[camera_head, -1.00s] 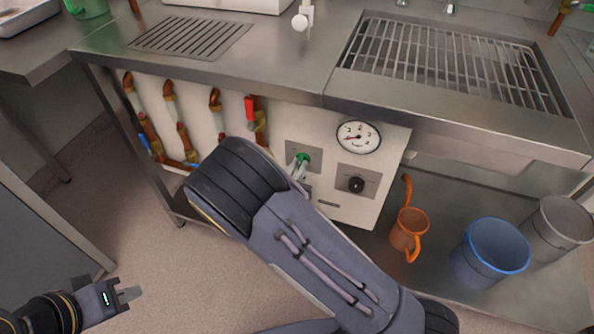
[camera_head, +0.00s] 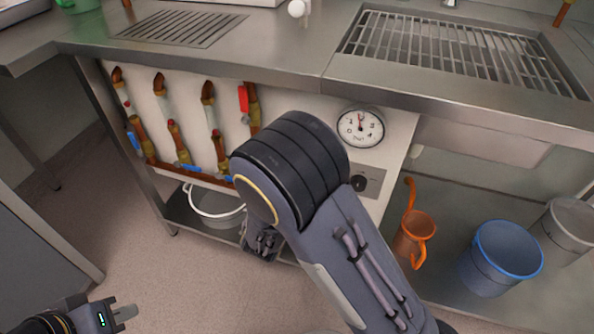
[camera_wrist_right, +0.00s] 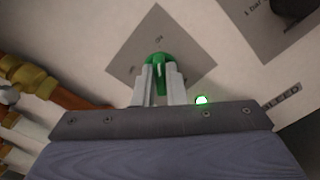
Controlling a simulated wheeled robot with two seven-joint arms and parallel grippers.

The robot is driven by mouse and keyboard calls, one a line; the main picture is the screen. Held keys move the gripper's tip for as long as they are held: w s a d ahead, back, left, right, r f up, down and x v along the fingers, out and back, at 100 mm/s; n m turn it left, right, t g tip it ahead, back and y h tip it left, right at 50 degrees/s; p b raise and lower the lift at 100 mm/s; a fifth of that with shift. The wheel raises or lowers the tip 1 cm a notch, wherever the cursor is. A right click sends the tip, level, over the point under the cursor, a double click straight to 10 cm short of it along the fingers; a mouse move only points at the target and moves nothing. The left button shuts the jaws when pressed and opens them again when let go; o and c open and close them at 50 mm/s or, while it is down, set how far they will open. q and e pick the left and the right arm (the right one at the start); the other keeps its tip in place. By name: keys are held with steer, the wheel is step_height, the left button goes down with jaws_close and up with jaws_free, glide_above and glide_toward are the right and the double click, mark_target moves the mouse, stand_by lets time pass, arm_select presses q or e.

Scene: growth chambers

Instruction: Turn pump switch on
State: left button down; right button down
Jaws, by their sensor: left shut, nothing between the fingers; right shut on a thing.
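The pump switch, a green knob (camera_wrist_right: 159,66) on a grey square plate (camera_wrist_right: 135,55), shows in the right wrist view. Its pale mark points toward a small label, which seems to read "ON". My right gripper (camera_wrist_right: 160,85) is shut on the knob, one finger on each side. In the head view my right arm hides the knob and these fingertips. A small green lamp (camera_wrist_right: 202,100) glows beside the right finger. The round gauge (camera_head: 360,127) has its needle pointing about straight up. My left gripper (camera_head: 126,312) is shut and empty over the floor at lower left.
A black knob (camera_head: 358,184) sits on the panel below the gauge. Pipes with a red-handled valve (camera_head: 244,99) are to its left. An orange can (camera_head: 413,238), a blue bucket (camera_head: 502,252) and a grey bucket (camera_head: 570,228) stand at right; a pale bucket (camera_head: 215,212) sits under the bench.

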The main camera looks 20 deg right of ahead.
steer(key=shift+f+m, duration=0.15)
steer(key=shift+m, duration=0.15)
steer(key=c, duration=1.5)
jaws_free()
steer(key=p+v, duration=0.1)
steer(key=v, duration=0.6)
steer(key=shift+s+a, duration=0.25)
steer(key=shift+s, duration=0.1)
